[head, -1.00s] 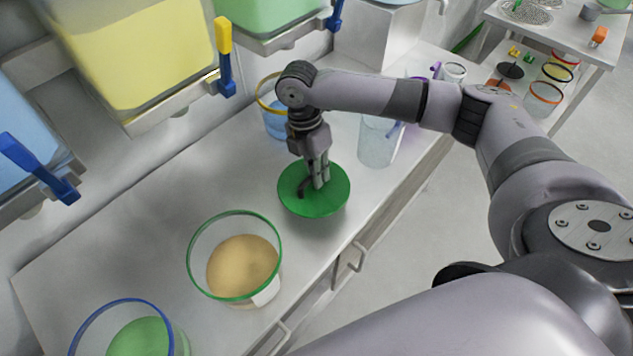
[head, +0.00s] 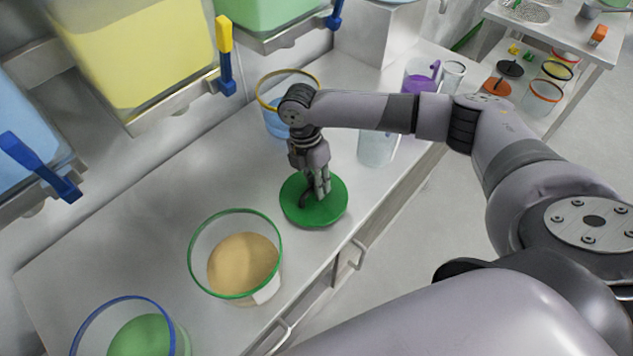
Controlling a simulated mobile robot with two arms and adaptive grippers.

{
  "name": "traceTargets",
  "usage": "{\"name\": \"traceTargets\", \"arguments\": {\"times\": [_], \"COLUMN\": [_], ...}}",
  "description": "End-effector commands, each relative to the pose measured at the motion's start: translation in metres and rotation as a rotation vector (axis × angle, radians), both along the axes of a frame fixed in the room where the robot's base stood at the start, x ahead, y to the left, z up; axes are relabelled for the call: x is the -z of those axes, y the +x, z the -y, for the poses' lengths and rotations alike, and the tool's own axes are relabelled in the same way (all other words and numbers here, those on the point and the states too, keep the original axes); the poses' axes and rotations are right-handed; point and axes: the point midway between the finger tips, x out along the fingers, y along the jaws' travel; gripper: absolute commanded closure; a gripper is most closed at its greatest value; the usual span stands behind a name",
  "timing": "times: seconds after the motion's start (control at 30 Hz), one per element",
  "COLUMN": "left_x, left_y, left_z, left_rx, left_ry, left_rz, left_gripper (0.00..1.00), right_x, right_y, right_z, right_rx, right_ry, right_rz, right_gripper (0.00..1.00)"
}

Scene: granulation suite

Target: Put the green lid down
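The green lid (head: 297,214) is a flat round disc with a dark handle on top, near the middle of the counter. My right gripper (head: 316,190) points down over it with its fingers closed at the handle. The fingers hide part of the handle. The lid looks roughly level and very low over the counter; I cannot tell whether its underside touches. The green-rimmed clear container (head: 205,273) stands open beside it, to the lower left, with tan powder (head: 243,262) inside. My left gripper is not in view.
The steel counter (head: 140,245) has free room left of the lid. A blue-rimmed container (head: 85,337) stands at the lower left. Behind my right arm are a yellow-rimmed container (head: 268,103), a clear container (head: 375,150) and one with purple contents (head: 419,84). Bins hang above.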

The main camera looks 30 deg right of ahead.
Motion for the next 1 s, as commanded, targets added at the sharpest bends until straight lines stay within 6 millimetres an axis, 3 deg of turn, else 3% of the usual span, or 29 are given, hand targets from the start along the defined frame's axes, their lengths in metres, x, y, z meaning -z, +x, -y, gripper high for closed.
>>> {"name": "traceTargets", "arguments": {"times": [0.1, 0.47, 0.63, 1.0], "left_x": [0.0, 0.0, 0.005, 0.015], "left_y": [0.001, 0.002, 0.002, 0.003], "left_z": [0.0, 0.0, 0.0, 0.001], "left_rx": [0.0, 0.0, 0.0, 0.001], "left_ry": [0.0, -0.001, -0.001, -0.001], "left_rz": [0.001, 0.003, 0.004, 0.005], "left_gripper": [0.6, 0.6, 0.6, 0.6], "right_x": [0.0, -0.005, -0.028, -0.101], "right_y": [0.0, 0.001, 0.006, 0.02], "right_z": [0.0, 0.0, -0.002, -0.007], "right_rx": [0.0, 0.0, -0.001, 0.001], "right_ry": [0.0, 0.0, 0.002, 0.002], "right_rz": [0.0, 0.001, 0.005, 0.003], "right_gripper": [0.7, 0.7, 0.7, 0.7]}}
